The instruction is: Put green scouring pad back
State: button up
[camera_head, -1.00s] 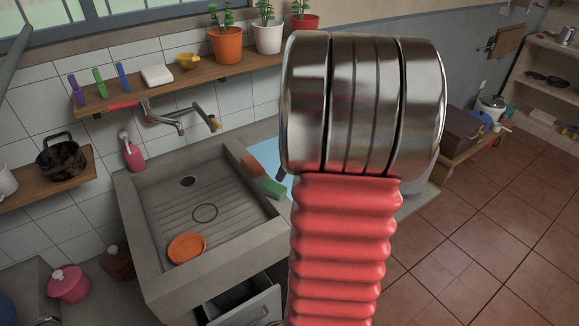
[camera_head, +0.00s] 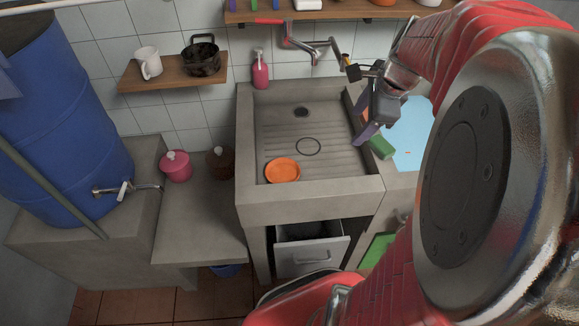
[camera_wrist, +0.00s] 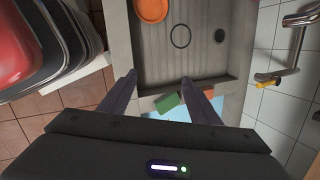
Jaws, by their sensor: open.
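The green scouring pad (camera_head: 382,147) lies at the right rim of the concrete sink (camera_head: 310,213), beside a light blue sheet (camera_head: 412,140). In the wrist view the pad (camera_wrist: 167,102) shows between my two purple fingers, near the sink edge. My gripper (camera_head: 366,118) is open and empty. It hangs over the right side of the sink, close to the pad, and a finger overlaps the area beside it. In the wrist view the fingertips (camera_wrist: 158,79) are apart with nothing held.
An orange dish (camera_head: 282,170) lies in the sink. An orange-brown block (camera_wrist: 208,93) is beside the pad. A tap (camera_head: 312,47) reaches over the sink's back. A drawer (camera_head: 312,255) stands open below. A pink pot (camera_head: 176,166) stands left.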

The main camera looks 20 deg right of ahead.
jog(key=s+a+r+n, duration=0.1)
jog(key=s+a+n, duration=0.2)
jog(key=a+n, duration=0.4)
jog(key=s+a+r+n+t, duration=0.1)
jog(key=s+a+n, duration=0.2)
jog(key=a+n, duration=0.5)
jog(key=s+a+r+n, duration=0.1)
jog(key=s+a+n, duration=0.2)
jog(key=a+n, duration=0.4)
jog(key=shift+s+a+r+n, duration=0.15)
jog(key=shift+s+r+n, duration=0.2)
jog(key=shift+n, duration=0.45)
